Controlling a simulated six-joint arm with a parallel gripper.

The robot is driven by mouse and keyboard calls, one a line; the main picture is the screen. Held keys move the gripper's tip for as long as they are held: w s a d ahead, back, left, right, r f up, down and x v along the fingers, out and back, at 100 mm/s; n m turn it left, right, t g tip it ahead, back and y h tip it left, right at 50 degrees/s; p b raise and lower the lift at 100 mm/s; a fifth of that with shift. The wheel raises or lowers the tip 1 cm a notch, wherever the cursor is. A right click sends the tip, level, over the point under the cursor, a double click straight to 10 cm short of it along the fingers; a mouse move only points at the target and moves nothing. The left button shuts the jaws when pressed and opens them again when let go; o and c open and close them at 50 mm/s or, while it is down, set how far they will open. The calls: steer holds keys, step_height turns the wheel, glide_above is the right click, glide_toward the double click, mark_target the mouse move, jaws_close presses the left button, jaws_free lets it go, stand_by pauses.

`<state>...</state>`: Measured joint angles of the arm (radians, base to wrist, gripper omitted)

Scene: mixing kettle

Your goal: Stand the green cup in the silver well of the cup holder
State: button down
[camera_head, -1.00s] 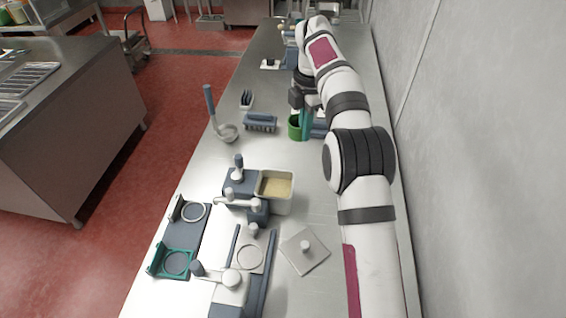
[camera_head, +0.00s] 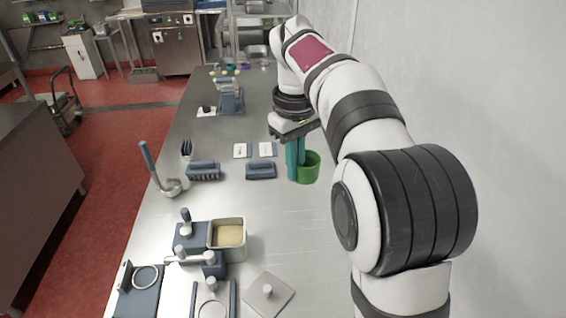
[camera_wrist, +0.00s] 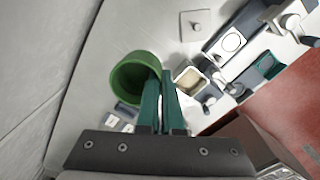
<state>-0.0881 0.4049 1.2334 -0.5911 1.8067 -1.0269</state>
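The green cup (camera_head: 310,170) is at the right of the counter, tinted green and open at the top. My gripper (camera_head: 295,165) has its teal fingers at the cup's left side. In the wrist view the fingers (camera_wrist: 160,85) are close together at the cup's rim, with the cup (camera_wrist: 130,85) to their left. They appear closed on its wall. Whether the cup touches the counter is unclear. The cup holder (camera_head: 135,303) is at the bottom left, with its silver well (camera_head: 146,278) visible and empty.
A tan-filled container (camera_head: 229,236), a square lid (camera_head: 268,295) and a press stand between the cup and the holder. A wall borders the right side.

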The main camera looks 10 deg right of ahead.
steer(key=w+a+f+n, duration=0.1)
steer(key=a+f+n, duration=0.55)
steer(key=a, duration=0.35)
steer(key=w+a+f+n, duration=0.1)
steer(key=a+f+n, duration=0.5)
steer(key=a, duration=0.5)
steer(key=s+a+f+n, duration=0.1)
steer(key=a+f+n, duration=0.3)
steer(key=a, duration=0.1)
steer(key=s+a+f+n, duration=0.2)
steer(key=a+f+n, duration=0.2)
steer(key=f, duration=0.1)
steer(key=s+a+f+n, duration=0.2)
steer(key=a+f+n, duration=0.2)
steer(key=a, duration=0.1)
steer(key=shift+s+a+f+y, duration=0.2)
steer(key=shift+a+f+y, duration=0.1)
steer(key=shift+a+y, duration=0.1)
steer(key=shift+d+f, duration=0.1)
steer(key=shift+f, duration=0.65)
steer(key=shift+f, duration=0.7)
steer(key=c, duration=0.6)
jaws_free()
steer(key=shift+o, duration=0.2)
